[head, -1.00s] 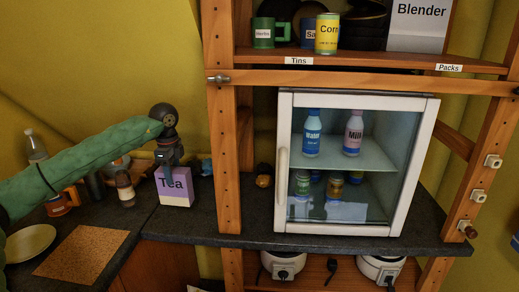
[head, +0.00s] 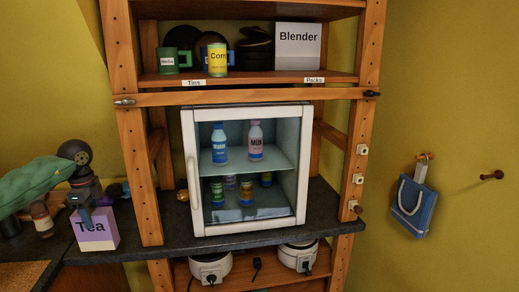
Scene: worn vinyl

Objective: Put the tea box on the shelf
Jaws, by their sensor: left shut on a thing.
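The tea box (head: 97,236), purple on top with a pale lower band and the word "Tea", is at the left, at the counter left of the wooden rack. My left gripper (head: 86,214) comes down on it from above and is shut on its top edge. I cannot tell whether the box's base touches the counter. The shelf (head: 262,77) above the fridge carries a "Tins" label at left and a "Packs" label (head: 314,80) at right. My right gripper is not in view.
A small glass-door fridge (head: 190,160) stands below. The rack's right post (head: 358,130) has knobs. A blue bag (head: 412,207) hangs on the right wall.

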